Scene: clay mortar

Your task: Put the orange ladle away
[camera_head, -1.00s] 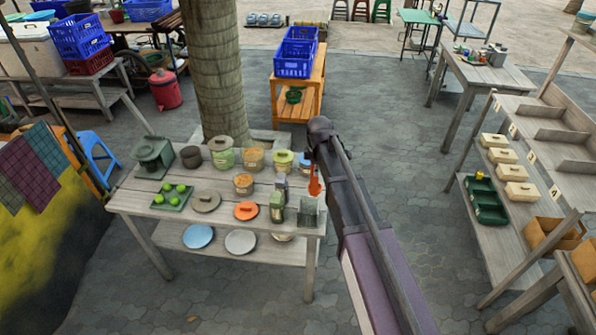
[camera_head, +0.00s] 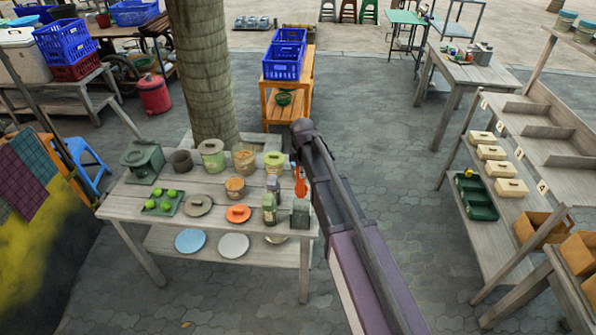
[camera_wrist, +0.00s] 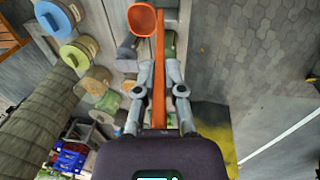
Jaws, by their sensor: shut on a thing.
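The orange ladle (camera_head: 300,184) hangs in my grip near the right end of the grey wooden table (camera_head: 270,253). In the wrist view, my gripper (camera_wrist: 158,74) is shut on the ladle's handle, and its orange bowl (camera_wrist: 143,18) is beyond the fingertips. In the head view my arm hides most of the gripper. A square grey-green container (camera_head: 300,214) stands at the table's right end, just below the ladle in the picture. I cannot tell the height of the ladle above it.
Beside the square container stand a green canister (camera_head: 269,210), an orange lid (camera_head: 238,214) and several lidded jars (camera_head: 212,156). A tree trunk (camera_head: 205,75) rises behind the table. Shelves (camera_head: 500,225) stand at right, with free paving between.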

